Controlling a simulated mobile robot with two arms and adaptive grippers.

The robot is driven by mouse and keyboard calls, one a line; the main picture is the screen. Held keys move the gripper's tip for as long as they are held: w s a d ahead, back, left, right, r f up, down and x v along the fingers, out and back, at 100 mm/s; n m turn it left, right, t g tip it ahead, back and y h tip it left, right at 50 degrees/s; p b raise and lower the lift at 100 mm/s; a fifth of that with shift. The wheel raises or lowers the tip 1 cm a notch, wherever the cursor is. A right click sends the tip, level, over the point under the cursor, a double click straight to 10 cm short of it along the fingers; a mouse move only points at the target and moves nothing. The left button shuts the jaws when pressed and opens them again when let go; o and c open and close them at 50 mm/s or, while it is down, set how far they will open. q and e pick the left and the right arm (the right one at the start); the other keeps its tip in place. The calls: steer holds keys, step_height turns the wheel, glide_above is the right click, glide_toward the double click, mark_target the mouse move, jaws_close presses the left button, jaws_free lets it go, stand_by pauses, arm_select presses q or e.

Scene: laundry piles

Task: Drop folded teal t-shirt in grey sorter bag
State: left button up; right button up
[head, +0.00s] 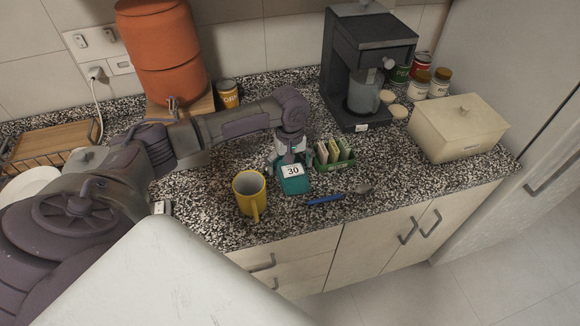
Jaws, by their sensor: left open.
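No t-shirt and no grey sorter bag show in the head view; it shows a kitchen counter instead. My left arm reaches in from the left over the counter. My left gripper (290,162) points down at a small teal object (294,186) with a white label reading 30. The gripper is open, and its fingertips are close to the teal object's top; I cannot tell if they touch it. My right gripper is out of view.
A yellow mug (249,194) stands left of the teal object. A green box of packets (335,156) and a blue-handled spoon (324,199) lie right of it. A coffee machine (362,60), a cream box (458,127) and an orange dispenser (160,50) stand behind on the speckled counter (420,180).

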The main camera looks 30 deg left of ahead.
arm_select(q)
steer(key=c, duration=1.3)
steer(key=shift+o, duration=0.2)
steer(key=shift+r, duration=0.1)
steer(key=shift+r, duration=0.1)
